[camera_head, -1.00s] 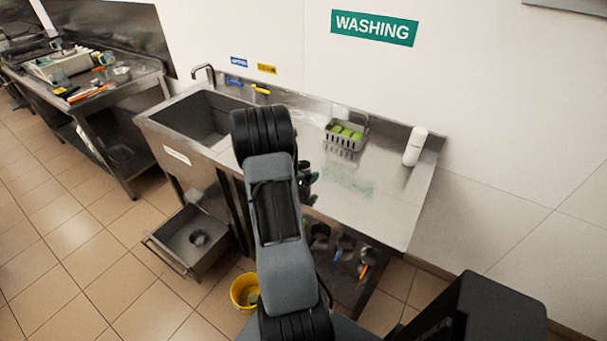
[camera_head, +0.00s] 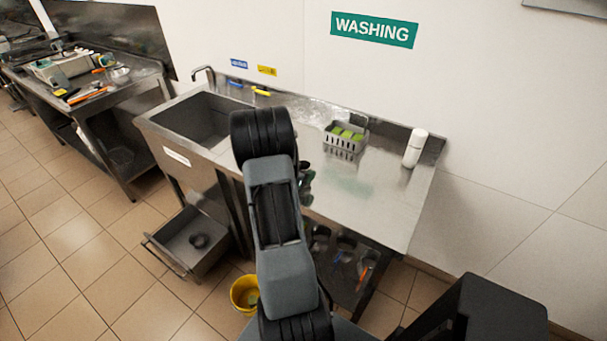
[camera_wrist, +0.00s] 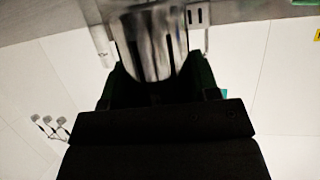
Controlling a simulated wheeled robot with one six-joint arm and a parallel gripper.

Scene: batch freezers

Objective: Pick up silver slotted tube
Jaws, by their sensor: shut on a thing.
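The silver slotted tube (camera_wrist: 152,45) fills the upper middle of the wrist view, shiny with dark vertical slots. My gripper (camera_wrist: 157,85) is shut on it, with a dark finger on each side of the tube. In the head view only a small dark part of my gripper (camera_head: 305,182) shows to the right of my arm, over the steel counter. My arm hides the rest, and I cannot make out the tube there.
The steel counter (camera_head: 385,205) has a grey slotted basket (camera_head: 343,147) with green items and a white bottle (camera_head: 414,148) at the back. A sink (camera_head: 200,120) lies left. A yellow bucket (camera_head: 244,293) and a pulled-out drawer (camera_head: 185,245) stand low in front.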

